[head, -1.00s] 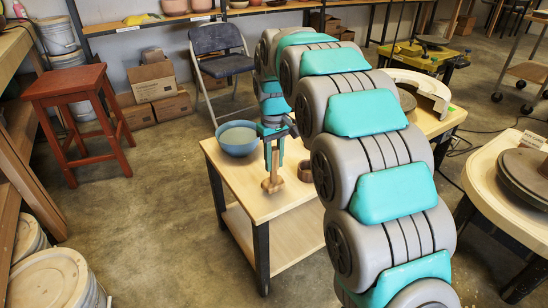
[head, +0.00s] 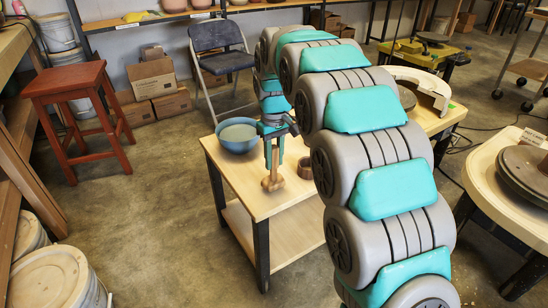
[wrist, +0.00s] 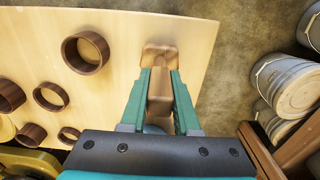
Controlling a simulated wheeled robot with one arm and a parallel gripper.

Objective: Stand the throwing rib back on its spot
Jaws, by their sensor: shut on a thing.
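The throwing rib (head: 272,183) is a light brown wooden piece with a narrow stem and a wider block at its lower end. My gripper (head: 272,163) points down over the front part of the small wooden table (head: 245,187) and is shut on the stem. In the wrist view the rib (wrist: 160,57) shows between the two green fingers of my gripper (wrist: 160,72), with its wide end beyond the fingertips near the table's edge. I cannot tell whether its lower end touches the tabletop. No marked spot for it is plain to see.
A blue bowl (head: 237,135) stands close left of my gripper. A brown ring (head: 305,168) stands to its right; several brown rings, one large (wrist: 86,52), stand on the table in the wrist view. White buckets (wrist: 290,83) stand on the floor beyond the edge.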

